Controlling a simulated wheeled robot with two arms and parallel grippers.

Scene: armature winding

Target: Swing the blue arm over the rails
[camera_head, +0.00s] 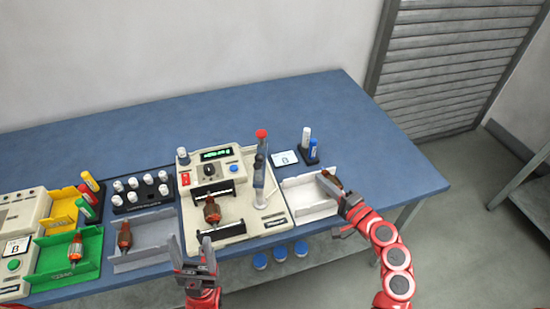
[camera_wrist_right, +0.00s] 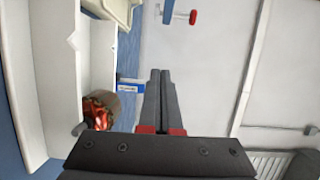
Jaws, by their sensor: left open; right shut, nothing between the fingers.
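The winding machine (camera_head: 190,222) stands mid-table. Its blue arm (camera_head: 259,172) points up at the right side of the machine, with a red knob (camera_head: 261,134) on top. Part of the arm and the red knob (camera_wrist_right: 193,17) show at the top of the right wrist view. An armature (camera_head: 211,211) lies between the black rails (camera_head: 212,190), and the arm is beside them, not over them. My right gripper (camera_head: 324,179) is shut and empty over the white tray at the right, apart from the blue arm. My left gripper (camera_head: 193,245) is open and empty in front of the machine.
The white tray (camera_head: 300,203) holds another armature (camera_wrist_right: 102,108) beside my right fingers. Grey (camera_head: 145,262) and green (camera_head: 50,262) trays are at left. The table's back right is clear.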

